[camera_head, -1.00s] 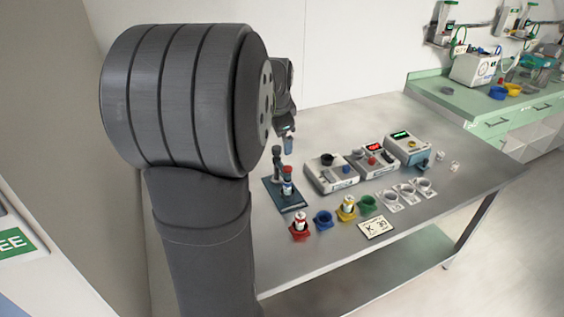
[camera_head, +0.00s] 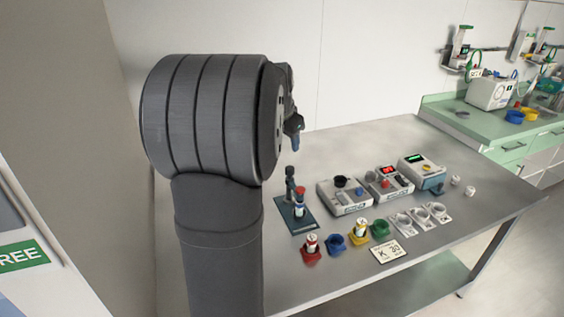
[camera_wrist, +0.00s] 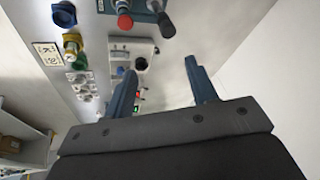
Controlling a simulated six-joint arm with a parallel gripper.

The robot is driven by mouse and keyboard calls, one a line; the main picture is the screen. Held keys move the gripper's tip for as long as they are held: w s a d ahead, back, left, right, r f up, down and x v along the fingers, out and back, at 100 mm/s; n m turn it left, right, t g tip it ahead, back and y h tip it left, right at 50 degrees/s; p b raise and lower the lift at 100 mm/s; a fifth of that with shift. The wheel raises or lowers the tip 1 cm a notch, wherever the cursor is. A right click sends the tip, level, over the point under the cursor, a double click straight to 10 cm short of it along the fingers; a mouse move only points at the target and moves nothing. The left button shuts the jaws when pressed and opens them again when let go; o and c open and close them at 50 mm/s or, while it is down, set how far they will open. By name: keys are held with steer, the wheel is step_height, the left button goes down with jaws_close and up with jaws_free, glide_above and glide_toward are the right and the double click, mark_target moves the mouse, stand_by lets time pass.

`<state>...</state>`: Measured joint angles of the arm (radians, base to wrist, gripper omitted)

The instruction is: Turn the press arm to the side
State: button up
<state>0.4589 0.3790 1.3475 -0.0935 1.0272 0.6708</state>
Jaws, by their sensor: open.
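The press stands on a blue base plate (camera_head: 296,222) at the table's left part. It has a dark upright column (camera_head: 290,178) and a press arm with a red end (camera_head: 300,191) over a white and blue vial (camera_head: 300,209). In the wrist view the red end (camera_wrist: 125,22) and the dark column top (camera_wrist: 165,24) show at the upper edge, with the arm between them. My gripper (camera_head: 295,143) is above and behind the press, apart from it. In the wrist view its two blue fingers (camera_wrist: 160,80) are spread and empty.
White devices (camera_head: 344,197) stand right of the press. In front are a red holder (camera_head: 312,254), a blue cup (camera_head: 336,243), a yellow holder (camera_head: 358,237), a green cup (camera_head: 380,229) and a card (camera_head: 389,250). White dishes (camera_head: 421,218) lie further right. The table behind the devices is clear.

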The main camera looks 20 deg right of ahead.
steer(key=w+n, duration=0.2)
steer(key=n, duration=0.1)
glide_toward(289, 168)
steer(key=shift+n, duration=0.3)
steer(key=x, duration=0.9)
jaws_close()
